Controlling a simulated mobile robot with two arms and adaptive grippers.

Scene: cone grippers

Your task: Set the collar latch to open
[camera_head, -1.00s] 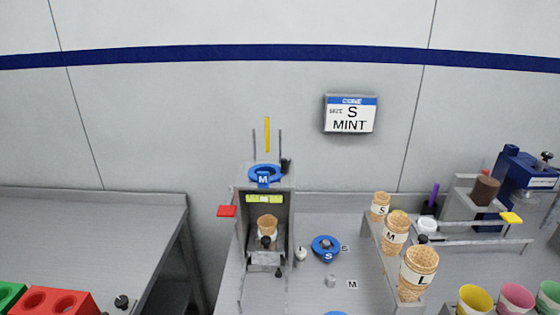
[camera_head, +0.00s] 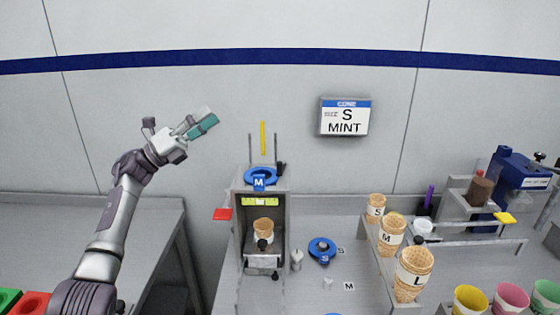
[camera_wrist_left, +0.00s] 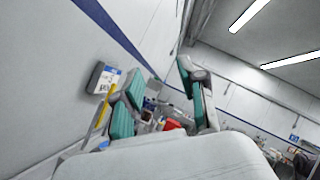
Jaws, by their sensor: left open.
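The grey dispenser stand (camera_head: 239,225) is left of centre in the head view. A blue ring collar marked M (camera_head: 260,178) sits on its top. A small black part (camera_head: 281,168) at the collar's right may be the latch; its setting is too small to tell. My left gripper (camera_head: 201,122) is raised to the upper left of the stand, open and empty, touching nothing. Its teal-padded fingers are spread in the left wrist view (camera_wrist_left: 158,95). There the yellow upright (camera_wrist_left: 104,110) shows beside one finger. My right gripper is in neither view.
A red tab (camera_head: 222,214) sticks out from the stand's left side. A cone (camera_head: 263,227) stands inside it. A blue S collar (camera_head: 322,247) lies on the table at right, near a rack of cones (camera_head: 393,237). A wall sign (camera_head: 344,117) reads S MINT.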

